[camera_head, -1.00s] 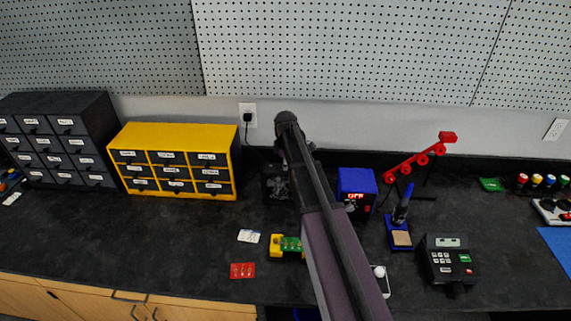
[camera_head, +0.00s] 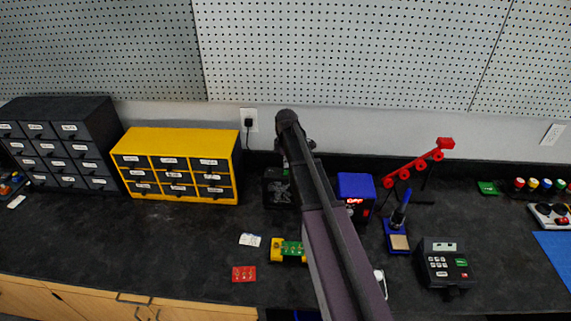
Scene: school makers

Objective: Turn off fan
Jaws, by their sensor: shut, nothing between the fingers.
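A small black box-shaped unit with a pale grille pattern, which looks like the fan (camera_head: 277,188), stands on the dark bench near the back wall, right of the yellow drawer cabinet. Its right side is close to my arm in the picture, and its switch cannot be made out. My arm reaches from the bottom of the picture up past the fan. My gripper (camera_head: 286,162) is mostly hidden behind the arm; only a small dark part shows just above the fan's right side. It is shut and empty. Whether it touches the fan cannot be seen.
A yellow drawer cabinet (camera_head: 180,133) stands left of the fan. A blue-topped station (camera_head: 356,186) with a red display stands right of my arm. A soldering iron stand (camera_head: 397,241), red jointed arm (camera_head: 404,173) and black keypad device (camera_head: 446,263) lie further right. A green board in a yellow holder (camera_head: 276,250) lies in front.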

